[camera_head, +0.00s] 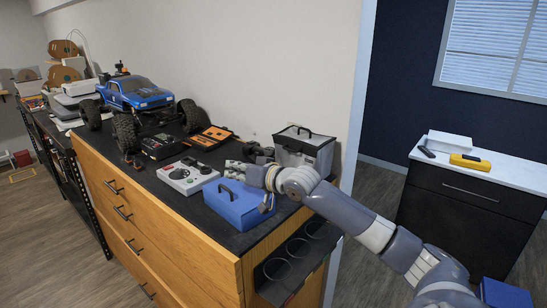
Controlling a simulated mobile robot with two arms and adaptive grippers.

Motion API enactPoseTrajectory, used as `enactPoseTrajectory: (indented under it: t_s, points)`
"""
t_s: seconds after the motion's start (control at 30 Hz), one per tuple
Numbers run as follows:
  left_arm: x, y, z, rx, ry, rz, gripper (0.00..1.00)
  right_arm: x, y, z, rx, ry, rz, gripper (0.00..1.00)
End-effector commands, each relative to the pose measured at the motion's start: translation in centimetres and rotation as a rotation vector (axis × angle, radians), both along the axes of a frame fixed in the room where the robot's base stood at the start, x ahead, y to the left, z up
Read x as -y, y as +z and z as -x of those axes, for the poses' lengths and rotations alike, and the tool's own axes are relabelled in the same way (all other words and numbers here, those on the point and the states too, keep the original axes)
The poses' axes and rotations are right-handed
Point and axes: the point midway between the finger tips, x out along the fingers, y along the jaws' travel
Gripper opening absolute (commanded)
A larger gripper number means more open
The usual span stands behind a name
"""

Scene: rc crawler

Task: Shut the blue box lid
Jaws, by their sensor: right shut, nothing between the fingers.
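The blue box (237,209) with a dark handle stands near the front right corner of the dark worktop. Its lid looks down on the box, lying about flat; I cannot tell whether a small gap is left at the rim. My right arm comes in from the lower right. My right gripper (238,171) is shut and empty, just behind and above the box's far right side. The wrist hides part of the box's right edge, and I cannot tell whether the gripper touches the lid. My left gripper is not in view.
A grey toolbox (305,149) stands behind my gripper. A grey control unit (187,176), an orange case (208,138) and a blue crawler truck (138,94) are to the left. A dark holder with round openings (296,262) hangs on the cabinet's right side.

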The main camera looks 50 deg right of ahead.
Motion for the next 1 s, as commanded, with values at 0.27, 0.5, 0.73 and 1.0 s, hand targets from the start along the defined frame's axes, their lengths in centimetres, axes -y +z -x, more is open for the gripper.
enactPoseTrajectory:
  t_s: [0.27,0.5,0.73,1.0]
  points:
    - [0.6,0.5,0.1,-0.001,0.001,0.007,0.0,-0.7,-1.6,0.0,-0.005,0.001,0.105,0.0]
    - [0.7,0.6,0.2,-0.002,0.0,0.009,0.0,-1.0,-2.2,0.0,-0.004,0.0,0.104,0.0]
    - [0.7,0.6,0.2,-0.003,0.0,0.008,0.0,-1.0,-2.4,0.0,-0.004,0.0,0.104,0.0]
    - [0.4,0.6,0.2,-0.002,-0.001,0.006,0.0,-1.0,-2.4,0.0,-0.004,0.0,0.104,0.0]
